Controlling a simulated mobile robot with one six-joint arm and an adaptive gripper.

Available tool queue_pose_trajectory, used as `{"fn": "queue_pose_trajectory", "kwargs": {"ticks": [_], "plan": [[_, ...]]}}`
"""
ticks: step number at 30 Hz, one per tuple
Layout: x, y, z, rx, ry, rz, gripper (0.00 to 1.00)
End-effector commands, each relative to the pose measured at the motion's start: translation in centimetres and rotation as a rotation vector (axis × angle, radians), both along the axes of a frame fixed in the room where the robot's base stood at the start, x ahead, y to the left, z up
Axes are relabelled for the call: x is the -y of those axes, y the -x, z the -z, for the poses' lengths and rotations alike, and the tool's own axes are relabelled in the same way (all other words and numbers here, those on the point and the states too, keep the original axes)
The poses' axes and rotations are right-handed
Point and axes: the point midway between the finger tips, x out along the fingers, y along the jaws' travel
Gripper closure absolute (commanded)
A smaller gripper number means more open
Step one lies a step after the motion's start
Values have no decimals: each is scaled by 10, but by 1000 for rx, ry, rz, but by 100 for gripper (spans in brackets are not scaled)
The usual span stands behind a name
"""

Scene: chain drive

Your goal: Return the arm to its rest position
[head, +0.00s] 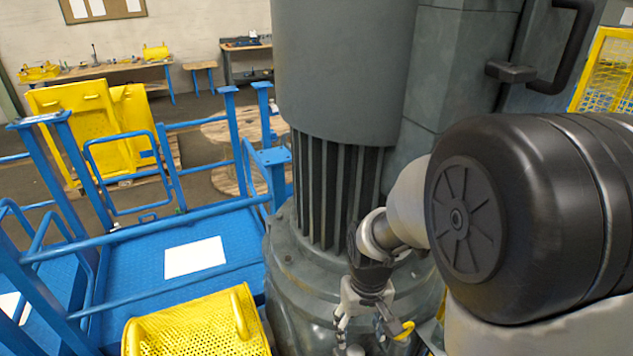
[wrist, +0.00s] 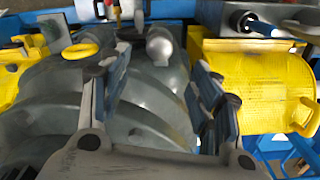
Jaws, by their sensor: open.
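My gripper (head: 365,323) hangs at the end of my arm, low and right of centre in the head view, in front of the grey machine's rounded base (head: 300,290). In the wrist view my gripper (wrist: 155,98) has its two fingers spread wide apart with nothing between them. The grey curved housing (wrist: 150,115) shows behind and between the fingers. A rounded grey knob (wrist: 160,45) and a yellow ring (wrist: 81,51) sit on the housing beyond the fingertips. Whether a finger touches the housing cannot be told.
A yellow perforated guard (head: 190,325) stands at the lower left, close to the machine base. The tall grey column (head: 345,70) rises behind my arm. Yellow mesh (head: 605,75) stands at the far right.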

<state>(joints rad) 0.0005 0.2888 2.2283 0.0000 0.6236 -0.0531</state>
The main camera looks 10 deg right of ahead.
Motion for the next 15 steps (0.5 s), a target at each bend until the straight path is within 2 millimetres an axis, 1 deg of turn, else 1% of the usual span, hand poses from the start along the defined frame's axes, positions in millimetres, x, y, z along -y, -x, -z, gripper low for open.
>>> {"fn": "queue_pose_trajectory", "kwargs": {"ticks": [5, 8, 12, 15], "plan": [[0, 6, -5, 41, 0, 4, 43], [0, 19, -13, 95, 0, 10, 43], [0, 47, -21, 182, -2, 23, 43], [0, 72, -21, 242, -3, 31, 43]]}}
